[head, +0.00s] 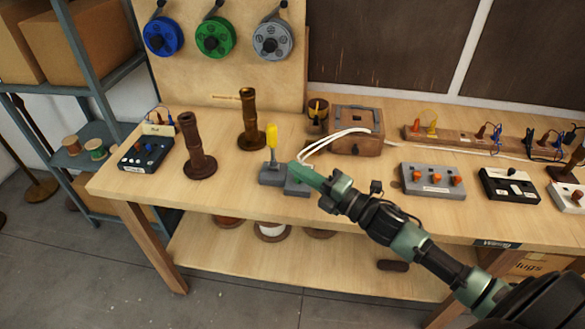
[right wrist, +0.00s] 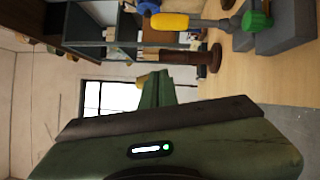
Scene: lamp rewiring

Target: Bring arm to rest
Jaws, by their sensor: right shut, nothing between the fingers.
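My right arm reaches in from the lower right in the head view. Its green gripper (head: 305,175) is shut and empty, over the front part of the workbench (head: 240,205). The fingertips are in front of a grey block (head: 272,176) with an upright yellow-handled tool (head: 271,136), and hide part of the grey base there. In the right wrist view the closed green fingers (right wrist: 156,90) show with nothing between them, and the yellow handle (right wrist: 168,22) appears sideways above them. My left gripper is not in view.
Two brown lamp columns (head: 197,150) (head: 250,122) stand left of the gripper. A wooden box (head: 358,128) with white cable lies behind it. A grey panel with orange knobs (head: 432,181) and a black switch box (head: 508,184) are at right. The bench's front left is clear.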

